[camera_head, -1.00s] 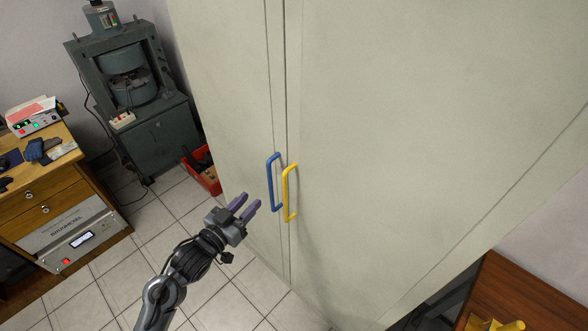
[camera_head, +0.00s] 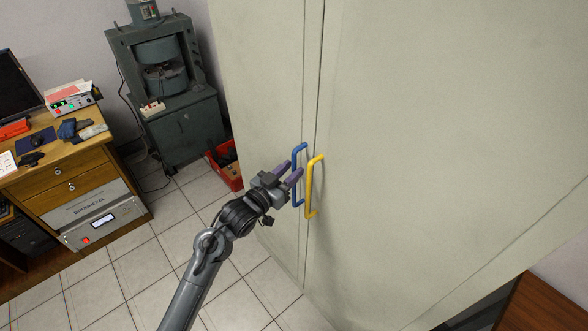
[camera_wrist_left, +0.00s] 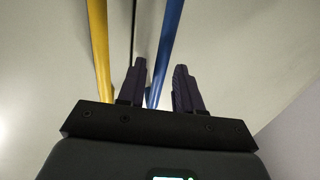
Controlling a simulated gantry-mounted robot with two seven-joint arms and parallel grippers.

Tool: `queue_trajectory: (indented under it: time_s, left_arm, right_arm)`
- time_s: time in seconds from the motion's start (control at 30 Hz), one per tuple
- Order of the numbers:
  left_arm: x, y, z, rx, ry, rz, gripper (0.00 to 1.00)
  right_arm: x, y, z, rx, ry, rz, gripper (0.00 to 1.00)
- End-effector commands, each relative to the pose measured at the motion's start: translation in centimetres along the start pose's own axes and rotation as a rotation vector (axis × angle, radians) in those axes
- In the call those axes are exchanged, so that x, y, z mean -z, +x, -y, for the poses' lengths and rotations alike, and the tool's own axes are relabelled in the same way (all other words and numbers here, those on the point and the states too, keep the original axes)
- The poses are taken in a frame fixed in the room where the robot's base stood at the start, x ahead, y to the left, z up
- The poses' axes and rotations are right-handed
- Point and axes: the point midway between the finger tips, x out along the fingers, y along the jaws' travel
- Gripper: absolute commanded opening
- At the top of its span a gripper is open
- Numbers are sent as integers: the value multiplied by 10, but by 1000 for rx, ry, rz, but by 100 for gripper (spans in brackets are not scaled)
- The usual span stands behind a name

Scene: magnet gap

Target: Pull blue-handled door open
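The blue handle (camera_head: 296,195) is a vertical bar on the narrow left door (camera_head: 262,110) of a pale cabinet. The yellow handle (camera_head: 309,188) is right beside it on the wide right door (camera_head: 420,130). Both doors look shut. My left gripper (camera_head: 289,171) is open at the blue handle, its purple fingers reaching it. In the left wrist view the blue handle (camera_wrist_left: 169,45) runs between the two open fingers (camera_wrist_left: 160,85), close to one of them; I cannot tell whether it touches. The yellow handle (camera_wrist_left: 98,50) is outside the fingers. My right gripper is not in view.
A red bin (camera_head: 224,166) stands on the tiled floor by the cabinet's left side. A grey-green press (camera_head: 170,90) and a wooden desk (camera_head: 75,175) stand at the left. The tiled floor (camera_head: 150,265) in front is clear.

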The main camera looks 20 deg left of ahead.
Motion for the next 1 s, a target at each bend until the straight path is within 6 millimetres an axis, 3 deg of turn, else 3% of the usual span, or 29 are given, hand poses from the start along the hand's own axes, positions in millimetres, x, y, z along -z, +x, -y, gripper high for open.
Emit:
queue_trajectory:
  time_s: [0.2,0.53,0.57,0.77,1.0]
  left_arm:
    - [0,16,0,-1,1,0,35]
    - [0,19,0,-1,1,0,35]
    - [0,19,0,-1,1,0,33]
    - [0,19,0,-1,1,0,2]
    - [0,19,0,-1,1,0,0]
  right_arm:
    - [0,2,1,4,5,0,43]
    - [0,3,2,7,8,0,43]
    - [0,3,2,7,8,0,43]
    - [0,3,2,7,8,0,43]
    - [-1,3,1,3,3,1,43]
